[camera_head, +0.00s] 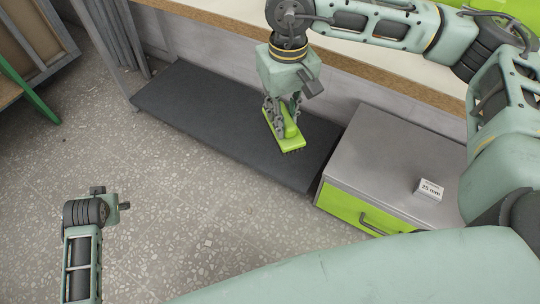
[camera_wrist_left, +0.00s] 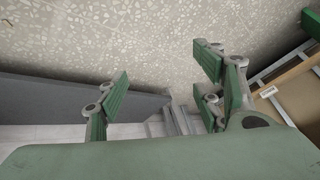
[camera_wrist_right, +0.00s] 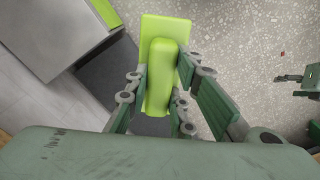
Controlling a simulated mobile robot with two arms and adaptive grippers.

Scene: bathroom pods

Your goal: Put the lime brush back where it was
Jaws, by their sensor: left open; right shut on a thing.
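The lime brush (camera_head: 287,132) is held by my right gripper (camera_head: 284,112) over the dark grey mat or low shelf (camera_head: 205,105), with its bristles facing down. In the right wrist view the lime brush (camera_wrist_right: 161,75) sits between the fingers of my right gripper (camera_wrist_right: 158,95), which are shut on its raised handle. I cannot tell whether the bristles touch the dark surface. My left gripper (camera_wrist_left: 165,95) is open and empty in the left wrist view; in the head view only part of the left arm shows, at lower left, away from the brush.
A grey cabinet with a lime drawer (camera_head: 350,207) stands right of the dark surface, with a small white "25 mm" block (camera_head: 429,190) on top. A bench edge (camera_head: 240,28) runs above the dark surface. The speckled floor (camera_head: 170,200) is clear.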

